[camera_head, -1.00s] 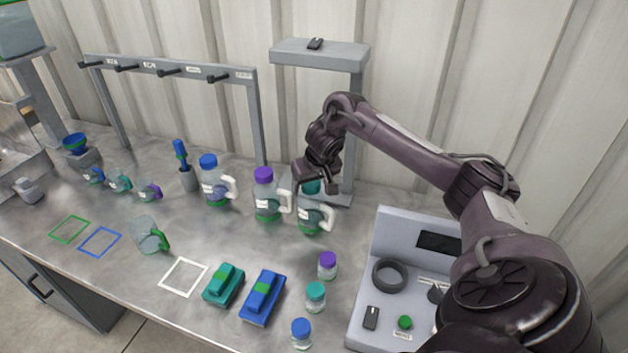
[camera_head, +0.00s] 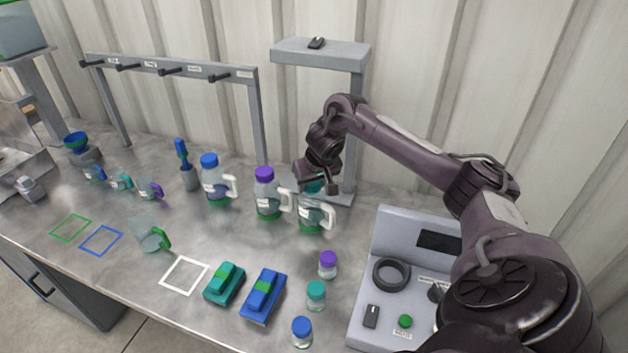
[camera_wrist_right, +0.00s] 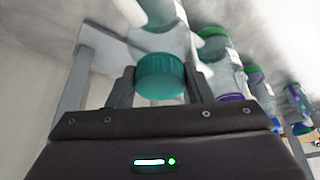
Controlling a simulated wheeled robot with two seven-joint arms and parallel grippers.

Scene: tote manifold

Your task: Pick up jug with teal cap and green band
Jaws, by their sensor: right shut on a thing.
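The jug with a teal cap and green band (camera_head: 310,220) appears upright on the metal bench, with its white handle on the right. My right gripper (camera_head: 320,182) is above it and partly hides its cap. In the right wrist view, the teal cap (camera_wrist_right: 160,76) sits between the two fingers of my right gripper (camera_wrist_right: 162,85), which are shut on it. I cannot tell any gap under the jug. My left gripper is not in view.
A purple-capped jug (camera_head: 267,200) stands close to the left, then a blue-capped jug (camera_head: 215,188). A grey stand (camera_head: 355,120) rises just behind. Small capped bottles (camera_head: 316,297) stand in front. A grey panel (camera_head: 393,223) is at right.

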